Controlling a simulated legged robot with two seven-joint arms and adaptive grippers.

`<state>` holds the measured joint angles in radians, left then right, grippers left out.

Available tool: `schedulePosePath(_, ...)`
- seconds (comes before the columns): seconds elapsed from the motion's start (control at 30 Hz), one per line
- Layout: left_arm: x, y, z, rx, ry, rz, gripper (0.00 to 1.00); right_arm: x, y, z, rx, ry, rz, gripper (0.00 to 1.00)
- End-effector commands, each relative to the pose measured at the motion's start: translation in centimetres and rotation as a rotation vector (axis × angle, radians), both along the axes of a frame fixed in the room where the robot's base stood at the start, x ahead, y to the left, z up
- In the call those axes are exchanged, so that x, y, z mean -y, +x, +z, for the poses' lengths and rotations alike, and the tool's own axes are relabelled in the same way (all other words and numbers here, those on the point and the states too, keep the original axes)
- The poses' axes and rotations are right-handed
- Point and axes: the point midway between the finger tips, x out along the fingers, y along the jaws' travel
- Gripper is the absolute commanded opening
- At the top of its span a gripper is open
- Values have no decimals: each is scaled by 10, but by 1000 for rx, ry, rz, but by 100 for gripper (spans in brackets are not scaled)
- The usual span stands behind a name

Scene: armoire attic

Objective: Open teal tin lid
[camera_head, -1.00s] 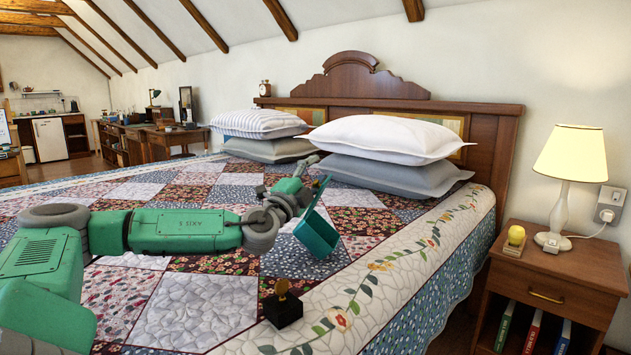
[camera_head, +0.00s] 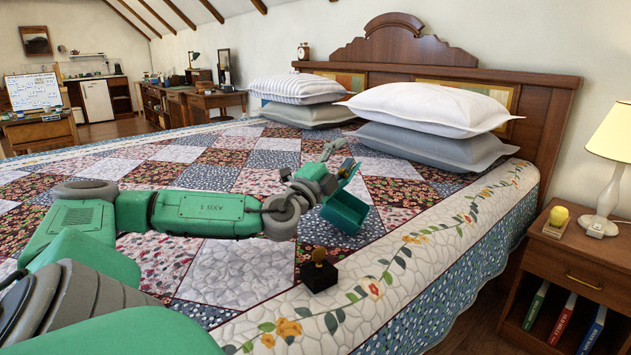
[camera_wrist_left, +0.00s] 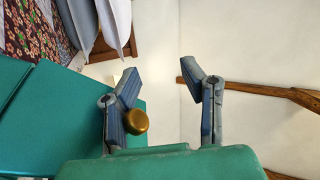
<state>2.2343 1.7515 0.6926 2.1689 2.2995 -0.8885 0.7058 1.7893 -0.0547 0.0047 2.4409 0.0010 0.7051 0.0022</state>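The teal tin (camera_head: 345,212) rests on the patchwork bed. Its lid (camera_head: 349,174) is raised and tilted up from the body. My left gripper (camera_head: 326,166) is at the raised lid, on its left side. In the left wrist view my left gripper (camera_wrist_left: 159,78) has its two fingers wide apart. A brass knob (camera_wrist_left: 136,121) sits between them, close to the left finger; I cannot tell whether they touch. Teal panels of the tin (camera_wrist_left: 68,115) fill the lower left there. The tin's inside is hidden. My right gripper is not in view.
A small black box with a brass knob (camera_head: 320,275) sits on the bed in front of the tin. Pillows (camera_head: 430,108) lie behind it at the headboard (camera_head: 400,60). A nightstand (camera_head: 575,262) with a lamp (camera_head: 612,140) stands right. The bed (camera_head: 225,275) around the tin is mostly clear.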

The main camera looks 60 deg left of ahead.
Motion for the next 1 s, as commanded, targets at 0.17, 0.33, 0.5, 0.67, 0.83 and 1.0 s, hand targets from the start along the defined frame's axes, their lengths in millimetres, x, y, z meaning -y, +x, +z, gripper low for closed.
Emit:
schedulePosePath(0.17,3,-11,-5,-2,-1,1,37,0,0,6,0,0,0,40)
schedulePosePath(0.33,7,-22,-9,-2,-2,0,37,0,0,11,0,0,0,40)
schedulePosePath(0.5,9,-33,-13,-1,-1,2,37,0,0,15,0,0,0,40)
schedulePosePath(0.67,13,-42,-18,-2,-1,1,37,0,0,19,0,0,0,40)
schedulePosePath(0.83,16,-53,-22,-1,-1,2,37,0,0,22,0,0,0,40)
schedulePosePath(1.0,19,-64,-27,-2,-1,1,37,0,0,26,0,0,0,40)
